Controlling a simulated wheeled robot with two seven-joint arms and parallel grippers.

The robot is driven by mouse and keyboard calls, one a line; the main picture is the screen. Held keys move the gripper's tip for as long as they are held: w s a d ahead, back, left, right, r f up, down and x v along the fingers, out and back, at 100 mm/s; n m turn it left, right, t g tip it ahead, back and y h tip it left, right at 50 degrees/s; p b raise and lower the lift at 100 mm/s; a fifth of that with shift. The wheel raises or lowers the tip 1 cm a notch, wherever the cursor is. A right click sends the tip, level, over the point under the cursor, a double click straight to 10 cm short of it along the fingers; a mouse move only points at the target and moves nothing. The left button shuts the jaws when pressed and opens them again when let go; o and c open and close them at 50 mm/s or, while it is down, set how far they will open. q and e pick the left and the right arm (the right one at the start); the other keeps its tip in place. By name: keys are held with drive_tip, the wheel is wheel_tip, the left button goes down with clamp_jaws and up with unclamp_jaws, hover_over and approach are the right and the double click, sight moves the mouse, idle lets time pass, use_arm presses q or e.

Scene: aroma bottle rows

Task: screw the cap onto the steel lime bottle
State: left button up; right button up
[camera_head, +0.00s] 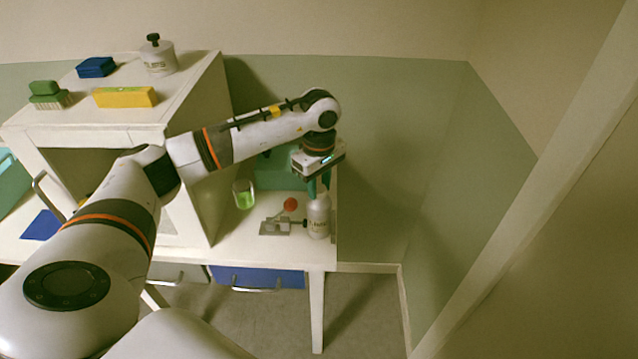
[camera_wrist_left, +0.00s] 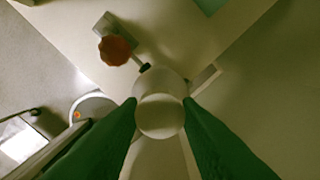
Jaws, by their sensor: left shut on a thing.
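The pale steel bottle (camera_head: 319,222) stands upright near the right end of the white table, with a small label too blurred to read. In the left wrist view the bottle (camera_wrist_left: 158,84) shows partly behind a round pale cap (camera_wrist_left: 160,116). My left gripper (camera_head: 318,191) points down directly above the bottle. Its green fingers are shut on the cap, and this grip also shows in the wrist view (camera_wrist_left: 160,108). The cap lines up roughly with the bottle's top; I cannot tell whether they touch. My right gripper is not in view.
A clamp (camera_head: 275,228) with a red knob (camera_head: 291,204) sits left of the bottle, its black tip at the bottle's side. A glass of green liquid (camera_head: 244,194) stands farther left. A white cabinet (camera_head: 205,120) bears a brush, boxes and another bottle. The table's right edge is close.

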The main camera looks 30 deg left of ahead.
use_arm(q)
drive_tip(key=shift+f+m+b, duration=0.15)
drive_tip(key=shift+m+b, duration=0.6)
drive_tip(key=shift+m, duration=0.45)
drive_tip(key=m+b, duration=0.3)
drive_tip(key=m, duration=0.3)
drive_tip(key=shift+m, duration=0.3)
drive_tip(key=m+b, duration=0.2)
drive_tip(key=m, duration=0.6)
drive_tip(key=shift+b, duration=0.4)
drive_tip(key=shift+m, duration=0.7)
drive_tip(key=o, duration=0.9)
